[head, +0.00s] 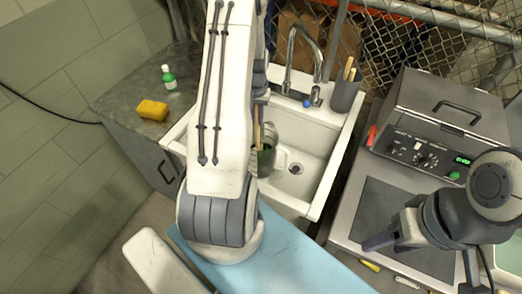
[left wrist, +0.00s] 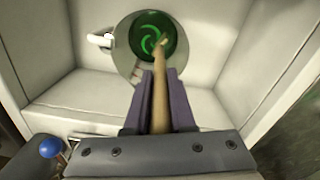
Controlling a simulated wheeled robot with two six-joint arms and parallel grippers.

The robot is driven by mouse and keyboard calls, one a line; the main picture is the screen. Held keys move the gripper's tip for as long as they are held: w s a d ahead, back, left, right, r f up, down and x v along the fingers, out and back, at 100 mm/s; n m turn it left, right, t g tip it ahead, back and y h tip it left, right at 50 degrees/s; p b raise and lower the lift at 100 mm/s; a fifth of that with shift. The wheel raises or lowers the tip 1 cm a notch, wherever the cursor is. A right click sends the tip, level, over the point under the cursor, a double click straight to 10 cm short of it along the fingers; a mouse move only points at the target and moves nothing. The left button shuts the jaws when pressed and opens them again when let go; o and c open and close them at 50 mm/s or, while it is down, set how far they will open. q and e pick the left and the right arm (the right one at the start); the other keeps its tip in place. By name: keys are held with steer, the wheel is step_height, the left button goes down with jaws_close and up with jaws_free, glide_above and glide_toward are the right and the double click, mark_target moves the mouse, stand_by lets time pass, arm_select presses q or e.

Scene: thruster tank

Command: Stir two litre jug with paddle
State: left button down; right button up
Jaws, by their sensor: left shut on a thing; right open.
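In the left wrist view my left gripper (left wrist: 155,108) is shut on the handle of a wooden paddle (left wrist: 161,85). The paddle's far end reaches into the mouth of the two litre jug (left wrist: 123,57), which holds dark liquid with a bright green swirl (left wrist: 152,38). In the head view the jug (head: 265,160) stands in the white sink, partly hidden behind my left arm; the paddle (head: 257,125) rises from it. The left gripper is mostly hidden there. My right gripper (head: 385,240) is open and empty over the right-hand bench.
The white sink (head: 325,140) has a tap (head: 300,45) at its back. A dark holder with wooden sticks (head: 346,92) stands on its right rim. A yellow sponge (head: 152,110) and green bottle (head: 168,77) are on the left counter. A grey machine (head: 430,115) stands right.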

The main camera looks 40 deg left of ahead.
arm_select(q)
steer(key=shift+s, duration=0.3)
steer(key=d, duration=0.2)
steer(key=w+d, duration=0.1)
steer(key=d, duration=0.1)
stand_by(0.6)
